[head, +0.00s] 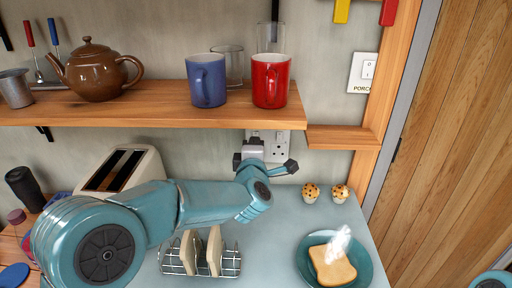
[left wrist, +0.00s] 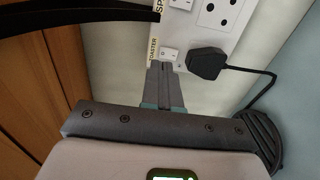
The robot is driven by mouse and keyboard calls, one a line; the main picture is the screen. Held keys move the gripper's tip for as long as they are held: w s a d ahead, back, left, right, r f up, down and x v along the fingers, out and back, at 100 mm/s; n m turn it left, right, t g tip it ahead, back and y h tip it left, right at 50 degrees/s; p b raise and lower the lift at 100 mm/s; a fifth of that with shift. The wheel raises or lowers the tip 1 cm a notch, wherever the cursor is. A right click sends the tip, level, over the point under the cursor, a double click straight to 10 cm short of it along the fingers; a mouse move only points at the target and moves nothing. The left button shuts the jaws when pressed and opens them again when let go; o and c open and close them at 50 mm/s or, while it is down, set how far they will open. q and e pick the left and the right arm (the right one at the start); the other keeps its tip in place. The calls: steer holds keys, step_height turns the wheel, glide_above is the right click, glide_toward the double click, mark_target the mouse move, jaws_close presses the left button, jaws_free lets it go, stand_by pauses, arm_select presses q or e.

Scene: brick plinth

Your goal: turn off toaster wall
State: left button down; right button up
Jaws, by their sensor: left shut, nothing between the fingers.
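A white double wall socket (head: 280,146) is on the wall under the wooden shelf. In the left wrist view the socket plate (left wrist: 222,38) carries a TOASTER label (left wrist: 153,49) beside a small white rocker switch (left wrist: 170,54). A black plug (left wrist: 207,63) sits in the outlet by that switch. My left gripper (left wrist: 163,68) is shut and empty, its fingertips at the near edge of the switch; I cannot tell whether they touch it. In the head view my left gripper (head: 252,150) partly covers the socket. The cream toaster (head: 150,165) stands left, partly behind my arm. My right gripper is out of view.
The wooden shelf (head: 150,116) above holds a brown teapot (head: 95,72), a blue mug (head: 207,80) and a red mug (head: 270,82). The plug's cord hangs near my gripper.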

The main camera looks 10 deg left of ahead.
arm_select(q)
steer(key=b+v, duration=0.2)
steer(key=v, duration=0.8)
steer(key=shift+r, duration=0.15)
